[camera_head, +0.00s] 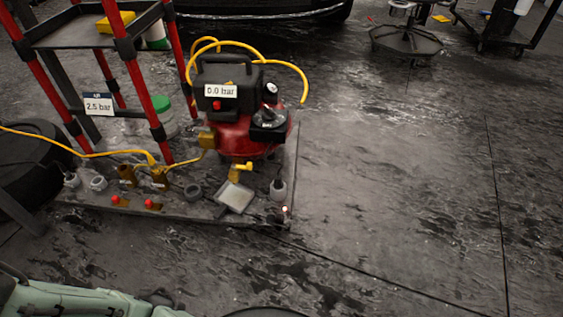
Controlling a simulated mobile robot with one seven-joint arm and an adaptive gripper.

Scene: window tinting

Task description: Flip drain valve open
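A red air compressor (240,135) with a black top housing stands on a low dark board. Its label (221,91) reads 0.0 bar. A yellow fitting with a handle (240,172) sits low at the front of the tank and looks like the drain valve. Its handle position is too small to tell. A black knob unit (269,125) is on the tank's right side. My gripper is not in view.
The board (180,208) carries a grey pad (235,197), brass fittings (159,178) and small red knobs (149,204). A red-legged cart (96,28) stands left, labelled 2.5 bar (98,104). A yellow hose (85,153) runs left. The floor (410,190) at right is clear.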

